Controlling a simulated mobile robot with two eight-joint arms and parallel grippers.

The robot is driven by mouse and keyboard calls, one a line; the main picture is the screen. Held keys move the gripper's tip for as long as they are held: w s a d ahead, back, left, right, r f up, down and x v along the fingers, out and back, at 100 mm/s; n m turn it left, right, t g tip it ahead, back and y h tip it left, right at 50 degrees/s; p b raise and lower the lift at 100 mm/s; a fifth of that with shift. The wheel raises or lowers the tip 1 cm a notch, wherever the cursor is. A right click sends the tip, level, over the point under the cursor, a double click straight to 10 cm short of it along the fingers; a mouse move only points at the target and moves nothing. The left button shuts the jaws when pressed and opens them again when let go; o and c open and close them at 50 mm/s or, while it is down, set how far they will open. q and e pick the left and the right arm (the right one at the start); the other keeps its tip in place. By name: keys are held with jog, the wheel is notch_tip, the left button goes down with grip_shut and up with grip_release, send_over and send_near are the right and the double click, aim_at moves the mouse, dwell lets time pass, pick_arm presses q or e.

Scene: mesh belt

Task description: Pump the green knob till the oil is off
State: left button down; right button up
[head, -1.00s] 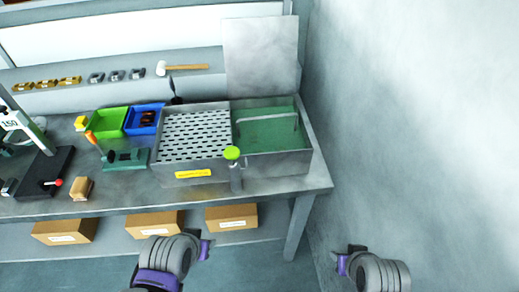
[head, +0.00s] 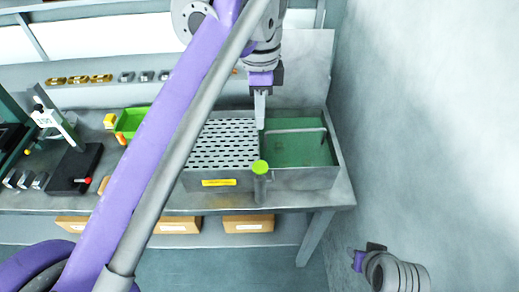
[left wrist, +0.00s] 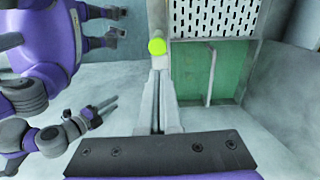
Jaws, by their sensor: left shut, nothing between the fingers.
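The green knob (head: 260,167) tops a short grey post at the front wall of a metal tank (head: 305,180). It also shows in the left wrist view (left wrist: 157,46), just beyond my fingertips. My left gripper (head: 260,126) points down, shut and empty, above the tank near the divider between its two parts. In the head view it appears behind and above the knob, apart from it. The tank's right part has a green interior (head: 303,150), and its left part has a slotted plate (head: 222,145). My right gripper (head: 363,255) is low at the right; its finger opening is unclear.
My left arm crosses the bench and hides part of it. A green bin (head: 130,122) and a black-based press (head: 75,170) stand at left. Cardboard boxes (head: 248,223) sit below the bench. A grey wall (head: 430,130) closes off the right side.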

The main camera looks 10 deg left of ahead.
aim_at(260, 165)
pick_arm(q)
jog(key=shift+d+r, duration=0.1)
jog(key=shift+r, duration=0.25)
pick_arm(e)
jog(key=shift+s, duration=0.1)
pick_arm(q)
notch_tip(260, 165, down, 14)
jog(key=shift+s+f+b, duration=0.1)
jog(key=shift+b, duration=0.4)
pick_arm(e)
jog(key=shift+s+f, duration=0.3)
jog(key=shift+f, duration=0.45)
